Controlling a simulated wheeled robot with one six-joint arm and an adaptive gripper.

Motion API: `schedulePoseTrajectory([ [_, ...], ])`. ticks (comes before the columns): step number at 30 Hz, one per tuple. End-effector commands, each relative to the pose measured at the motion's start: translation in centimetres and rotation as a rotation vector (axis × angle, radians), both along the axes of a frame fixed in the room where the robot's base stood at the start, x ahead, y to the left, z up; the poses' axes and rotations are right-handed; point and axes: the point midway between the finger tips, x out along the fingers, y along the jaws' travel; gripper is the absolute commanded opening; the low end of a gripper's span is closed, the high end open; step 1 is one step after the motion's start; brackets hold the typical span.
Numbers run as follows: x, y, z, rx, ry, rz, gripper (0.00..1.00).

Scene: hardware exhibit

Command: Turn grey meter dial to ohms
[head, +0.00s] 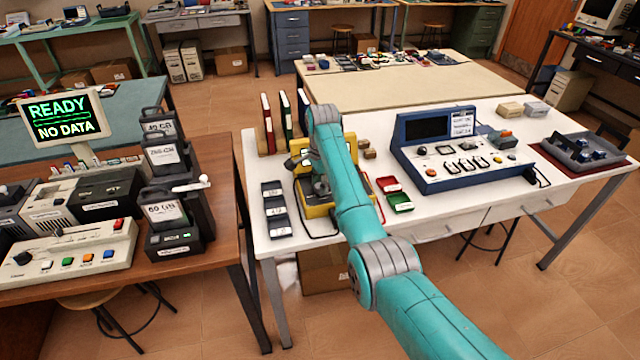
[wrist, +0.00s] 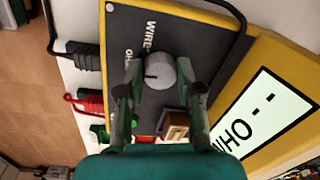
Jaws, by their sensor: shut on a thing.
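The yellow meter (head: 320,211) stands on the white table in the head view, with my arm over it. In the wrist view its yellow case (wrist: 232,32) frames a dark panel with a round grey dial (wrist: 158,72). A dark mark shows on the dial face. White lettering reading "WIRE" and part of another word, "OH", is beside the dial. My gripper (wrist: 157,80) has one finger on each side of the dial and is shut on it. The meter's display (wrist: 262,112) shows dashes and letters like "OHM" at an angle. In the head view my arm hides the dial.
A black probe (wrist: 84,50) and a red probe (wrist: 88,103) lie left of the panel in the wrist view. A small wooden block-like piece (wrist: 175,126) is near the right finger.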

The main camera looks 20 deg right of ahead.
Motion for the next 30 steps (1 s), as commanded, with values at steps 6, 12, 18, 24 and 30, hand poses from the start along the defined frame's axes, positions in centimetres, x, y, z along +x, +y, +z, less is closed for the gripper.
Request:
schedulePoseTrajectory([
  [6,0.01,0.01,0.0,0.0,0.0,-0.054,0.01],
  [12,0.01,0.01,0.0,0.0,0.0,-0.067,0.01],
  [18,0.01,0.01,0.0,0.0,0.0,-0.067,0.01],
  [24,0.02,0.01,0.0,0.0,0.0,-0.066,0.61],
  [30,0.01,0.01,0.0,0.0,0.0,-0.066,0.61],
])
